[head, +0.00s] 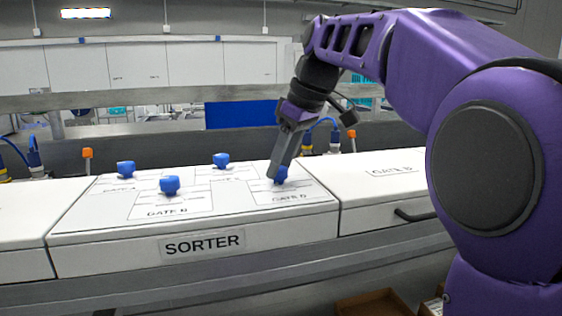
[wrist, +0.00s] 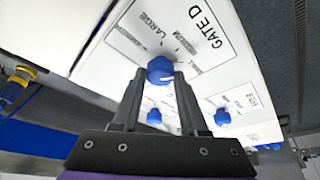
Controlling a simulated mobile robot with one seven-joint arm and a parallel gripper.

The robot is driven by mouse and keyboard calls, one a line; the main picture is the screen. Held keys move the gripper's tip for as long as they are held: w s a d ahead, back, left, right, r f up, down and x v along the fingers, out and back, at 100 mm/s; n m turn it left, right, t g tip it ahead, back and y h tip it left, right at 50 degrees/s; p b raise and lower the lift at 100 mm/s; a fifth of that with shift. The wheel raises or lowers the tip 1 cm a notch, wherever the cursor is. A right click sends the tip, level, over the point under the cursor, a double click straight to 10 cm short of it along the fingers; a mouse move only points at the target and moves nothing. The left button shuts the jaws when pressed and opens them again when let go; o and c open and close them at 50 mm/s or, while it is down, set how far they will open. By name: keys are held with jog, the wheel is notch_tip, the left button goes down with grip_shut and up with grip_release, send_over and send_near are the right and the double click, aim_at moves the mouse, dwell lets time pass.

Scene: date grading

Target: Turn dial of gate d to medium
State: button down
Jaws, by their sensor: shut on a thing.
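The blue dial of gate D (head: 281,175) stands on the sorter's white top (head: 110,222), at the right end of the panel. It also shows in the wrist view (wrist: 160,69), next to a printed label reading GATE D and LARGE (wrist: 180,35). My gripper (head: 277,176) reaches down from above and is shut on this dial, with one finger on each side of it in the wrist view (wrist: 161,80). The dial's pointer and present setting are hidden or too small to tell.
Other blue dials stand on the same panel: gate B's (head: 170,185), one at the back (head: 221,160) and one at the left (head: 126,169). A drawer handle (head: 415,215) is on the right cabinet. Orange-topped posts (head: 87,153) stand behind the sorter.

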jog(key=n+g, duration=0.1)
jog(key=n, duration=0.2)
jog(key=n+g, duration=0.1)
jog(key=n, duration=0.1)
jog(key=shift+w+d+n+y, duration=0.1)
jog(key=shift+w+n+y, duration=0.1)
jog(key=shift+n+y, duration=0.2)
dwell(0.4)
jog(key=shift+c, duration=2.2)
grip_release()
jog(key=shift+r, duration=0.1)
jog(key=v, duration=0.7)
jog(key=shift+r, duration=0.2)
jog(key=shift+w+d, duration=0.1)
jog(key=shift+w, duration=0.05)
